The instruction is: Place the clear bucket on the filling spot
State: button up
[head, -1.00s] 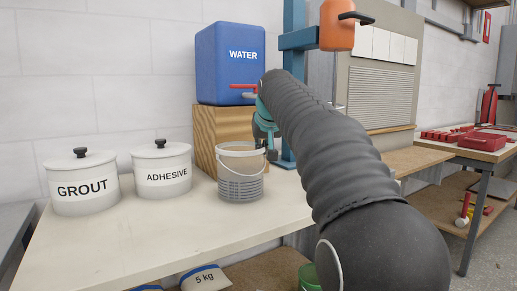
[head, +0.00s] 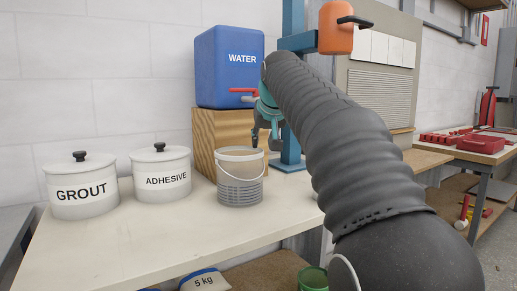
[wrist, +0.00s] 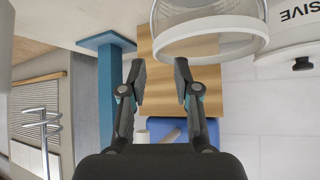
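The clear bucket (head: 240,182), with a thin wire handle and ribbed lower wall, stands upright on the bench in front of the wooden block. Its rim also shows at the top of the wrist view (wrist: 208,38). My gripper (head: 265,138) is just above and behind the bucket's right rim, apart from it. In the wrist view my gripper (wrist: 159,80) has its fingers spread with nothing between them. A red-handled tap (head: 243,90) on the blue water tank (head: 225,60) is above the bucket. I cannot make out a marked filling spot.
The wooden block (head: 205,135) carries the tank. White grout (head: 80,205) and adhesive (head: 160,190) tubs stand left. A blue post (head: 291,145) with an orange container (head: 335,30) is close to my arm. The bench front (head: 130,240) is clear.

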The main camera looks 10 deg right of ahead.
jog(key=v, duration=0.6)
jog(key=shift+s+r, duration=0.2)
jog(key=shift+r, duration=0.05)
jog(key=s+a+f+g, duration=0.1)
jog(key=s+f, duration=1.3)
jog(key=shift+s+a+f+g, duration=0.15)
jog(key=shift+s+a+g, duration=0.15)
jog(key=shift+s+a, duration=0.1)
jog(key=shift+o, duration=0.4)
jog(key=s+a+f+g, duration=0.1)
jog(key=s+a+f, duration=0.1)
jog(key=s+f, duration=1.4)
notch_tip(320, 180, down, 5)
jog(key=shift+s+f+n+g, duration=0.15)
jog(key=shift+s+n+g, duration=0.1)
jog(key=shift+n+g, duration=0.15)
jog(key=shift+d, duration=0.1)
